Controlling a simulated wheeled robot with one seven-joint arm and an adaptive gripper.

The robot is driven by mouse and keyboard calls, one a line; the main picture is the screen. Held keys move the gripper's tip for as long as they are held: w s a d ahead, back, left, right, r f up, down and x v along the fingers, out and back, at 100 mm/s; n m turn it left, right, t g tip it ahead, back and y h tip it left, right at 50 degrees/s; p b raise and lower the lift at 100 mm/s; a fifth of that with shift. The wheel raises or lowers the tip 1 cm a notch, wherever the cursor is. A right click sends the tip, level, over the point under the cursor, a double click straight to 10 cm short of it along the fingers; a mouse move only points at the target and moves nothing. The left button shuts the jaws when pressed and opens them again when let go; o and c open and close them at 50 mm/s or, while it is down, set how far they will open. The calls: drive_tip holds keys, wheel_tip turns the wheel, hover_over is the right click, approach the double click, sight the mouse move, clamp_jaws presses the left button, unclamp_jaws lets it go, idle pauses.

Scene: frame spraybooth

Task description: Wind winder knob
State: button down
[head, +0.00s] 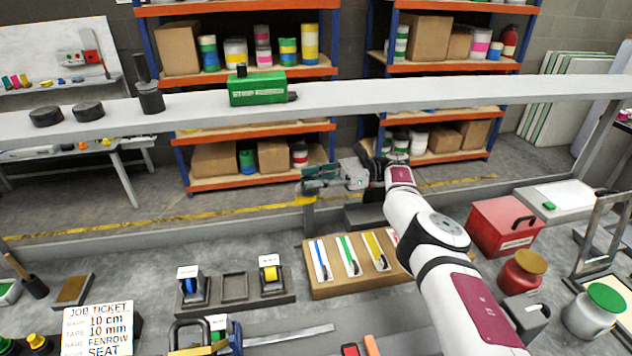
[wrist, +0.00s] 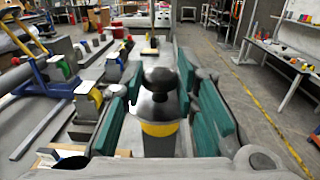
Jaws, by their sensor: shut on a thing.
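The winder knob (wrist: 160,82) is dark and rounded, with a yellow band (wrist: 159,128) below it, in the middle of the wrist view. My gripper (wrist: 160,104) has its teal finger pads on either side of the knob and is shut on it. In the head view my gripper (head: 318,182) is over a grey post (head: 309,220) with a yellow part (head: 303,201) near its top. The gripper hides the knob there, and the exact pad contact is hard to see.
A wooden board (head: 330,291) with blue, green and yellow strips lies in front of the post. A dark rack (head: 233,303) with tape holders stands to its left. A red box (head: 505,225) is to the right. A grey beam (head: 380,92) crosses behind.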

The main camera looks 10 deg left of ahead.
drive_tip(key=shift+w+a+f+n+g+h+b, duration=0.1)
drive_tip(key=shift+w+n+g+h+b, duration=0.15)
drive_tip(key=shift+n+g+h+b, duration=0.45)
drive_tip(key=shift+s+b, duration=0.15)
drive_tip(key=shift+b, duration=0.35)
drive_tip(key=c, duration=1.3)
unclamp_jaws()
drive_tip(key=shift+g, duration=0.3)
drive_tip(key=shift+s+m+t+y+p, duration=0.15)
drive_tip(key=shift+m+t+y+p, duration=0.2)
drive_tip(key=shift+p, duration=0.4)
